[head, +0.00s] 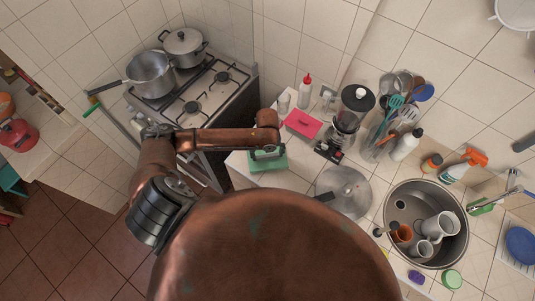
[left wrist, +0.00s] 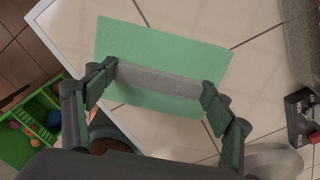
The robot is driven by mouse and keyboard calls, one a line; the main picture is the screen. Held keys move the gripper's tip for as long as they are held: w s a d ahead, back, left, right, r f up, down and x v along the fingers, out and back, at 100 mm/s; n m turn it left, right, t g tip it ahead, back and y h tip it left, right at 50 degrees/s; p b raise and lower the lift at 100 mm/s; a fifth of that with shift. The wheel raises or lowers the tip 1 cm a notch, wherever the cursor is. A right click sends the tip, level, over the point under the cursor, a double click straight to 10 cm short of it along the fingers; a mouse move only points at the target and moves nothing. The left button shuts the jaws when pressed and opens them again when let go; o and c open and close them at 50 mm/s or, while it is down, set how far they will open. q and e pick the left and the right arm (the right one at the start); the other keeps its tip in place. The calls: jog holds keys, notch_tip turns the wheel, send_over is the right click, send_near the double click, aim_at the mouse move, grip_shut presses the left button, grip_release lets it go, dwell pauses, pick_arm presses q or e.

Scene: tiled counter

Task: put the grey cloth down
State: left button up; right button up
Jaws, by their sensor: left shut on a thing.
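The grey cloth (left wrist: 158,82) is a narrow grey strip between the two fingers of my left gripper (left wrist: 159,90) in the left wrist view. The gripper is shut on it, with a finger at each end. A flat green sheet (left wrist: 165,45) lies behind the strip, over the counter. Whether the cloth touches the sheet cannot be told. In the head view my left gripper (head: 267,153) is over the green sheet (head: 263,166) near the counter's front left corner; the cloth is mostly hidden there. My right gripper does not show.
A pink box (head: 302,124), a red-capped bottle (head: 304,92) and a blender (head: 348,118) stand behind and right of the green sheet. A round lid (head: 343,190) lies to the right, before the sink (head: 393,193). The stove (head: 205,107) is at left, beyond the counter edge.

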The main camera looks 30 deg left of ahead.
aim_at(268, 155)
pick_arm(q)
jog(key=shift+f, duration=0.15)
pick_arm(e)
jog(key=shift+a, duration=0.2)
pick_arm(q)
jog(key=o, duration=1.4)
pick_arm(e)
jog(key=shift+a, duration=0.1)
pick_arm(q)
notch_tip(268, 155, up, 12)
jog(key=shift+r+b, duration=0.15)
jog(key=shift+b, duration=0.4)
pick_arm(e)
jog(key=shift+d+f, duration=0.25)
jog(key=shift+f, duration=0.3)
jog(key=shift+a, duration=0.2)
